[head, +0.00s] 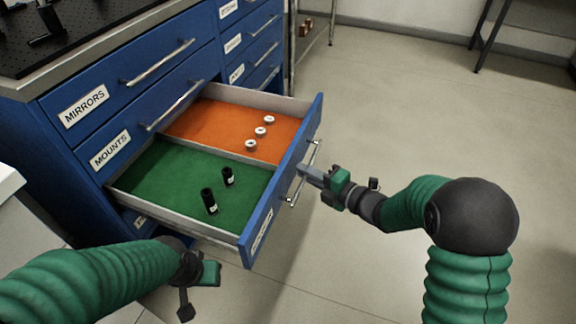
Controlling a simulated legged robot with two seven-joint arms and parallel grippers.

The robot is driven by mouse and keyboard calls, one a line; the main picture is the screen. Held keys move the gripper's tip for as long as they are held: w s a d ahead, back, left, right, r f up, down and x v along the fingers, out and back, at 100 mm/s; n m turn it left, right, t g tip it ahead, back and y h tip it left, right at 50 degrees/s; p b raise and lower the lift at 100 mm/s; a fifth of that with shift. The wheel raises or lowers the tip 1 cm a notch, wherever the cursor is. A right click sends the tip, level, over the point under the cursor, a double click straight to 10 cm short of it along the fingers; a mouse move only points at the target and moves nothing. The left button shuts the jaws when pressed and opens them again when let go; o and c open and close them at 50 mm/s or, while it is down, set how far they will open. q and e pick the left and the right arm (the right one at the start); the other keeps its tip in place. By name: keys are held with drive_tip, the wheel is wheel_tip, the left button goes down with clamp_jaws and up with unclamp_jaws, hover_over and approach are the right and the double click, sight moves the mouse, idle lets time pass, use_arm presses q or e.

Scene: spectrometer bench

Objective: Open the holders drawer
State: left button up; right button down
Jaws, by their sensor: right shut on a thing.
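A blue drawer (272,210) is pulled well out of the blue cabinet, below the MOUNTS drawer. Its front bears a label (262,232) seen at a steep slant, too oblique to read. Inside, a divider separates a green section with two black cylinders (209,201) from an orange section with several white round pieces (260,131). My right gripper (305,170) is shut on the drawer's bar handle (313,158), at the outer side of the front. My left gripper (198,287) is at the lower left, in front of the cabinet and apart from the drawer; its finger opening is unclear.
The MIRRORS drawer (110,88) and MOUNTS drawer (130,135) above are shut. A dark breadboard (90,30) lies on the bench top. A metal rack (310,35) stands behind the cabinet. The floor (400,120) to the right is clear.

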drive_tip(key=shift+s+d+f, duration=0.15)
drive_tip(key=shift+s+d, duration=0.2)
drive_tip(key=shift+d, duration=0.5)
drive_tip(key=shift+s+d+f, duration=0.1)
drive_tip(key=shift+s+d, duration=0.25)
drive_tip(key=shift+d, duration=0.45)
drive_tip(key=c, duration=1.5)
unclamp_jaws()
drive_tip(key=shift+w+r, duration=0.1)
drive_tip(key=p+v, duration=0.6)
drive_tip(key=v, duration=1.1)
drive_tip(key=shift+w, duration=0.15)
